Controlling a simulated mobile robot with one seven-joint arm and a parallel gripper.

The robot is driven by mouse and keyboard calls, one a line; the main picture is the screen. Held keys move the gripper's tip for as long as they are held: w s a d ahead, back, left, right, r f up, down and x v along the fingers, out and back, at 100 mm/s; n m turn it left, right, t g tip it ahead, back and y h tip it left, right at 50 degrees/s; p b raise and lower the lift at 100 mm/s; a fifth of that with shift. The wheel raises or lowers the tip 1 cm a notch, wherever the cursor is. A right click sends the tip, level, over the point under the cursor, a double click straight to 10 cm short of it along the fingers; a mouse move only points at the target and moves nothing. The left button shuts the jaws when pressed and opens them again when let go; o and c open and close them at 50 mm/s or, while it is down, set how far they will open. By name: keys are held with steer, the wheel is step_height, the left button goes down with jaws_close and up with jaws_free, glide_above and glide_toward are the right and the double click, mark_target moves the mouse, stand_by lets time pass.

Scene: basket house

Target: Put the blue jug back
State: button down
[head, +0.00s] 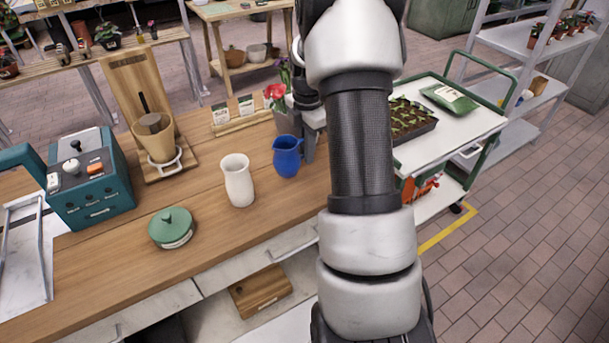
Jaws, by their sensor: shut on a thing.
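The blue jug (287,158) is upright over the wooden worktop (130,255), right of a white vase. Its handle side faces my gripper (307,145), which shows only partly behind my arm. My gripper is shut on the jug at its right side. The fingertips are mostly hidden, and I cannot tell whether the jug's base touches the worktop.
A white vase (238,180) stands close left of the jug. A green lidded pot (171,228), a teal machine (90,178) and a wooden dripper stand (155,135) are further left. Flower pots and cards stand behind. A white cart (455,125) is at right.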

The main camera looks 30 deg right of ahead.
steer(key=shift+f, duration=3.1)
steer(key=shift+f, duration=0.1)
steer(key=shift+f, duration=0.15)
steer(key=c, duration=1.8)
jaws_free()
step_height(320, 180, up, 12)
steer(key=shift+r, duration=0.25)
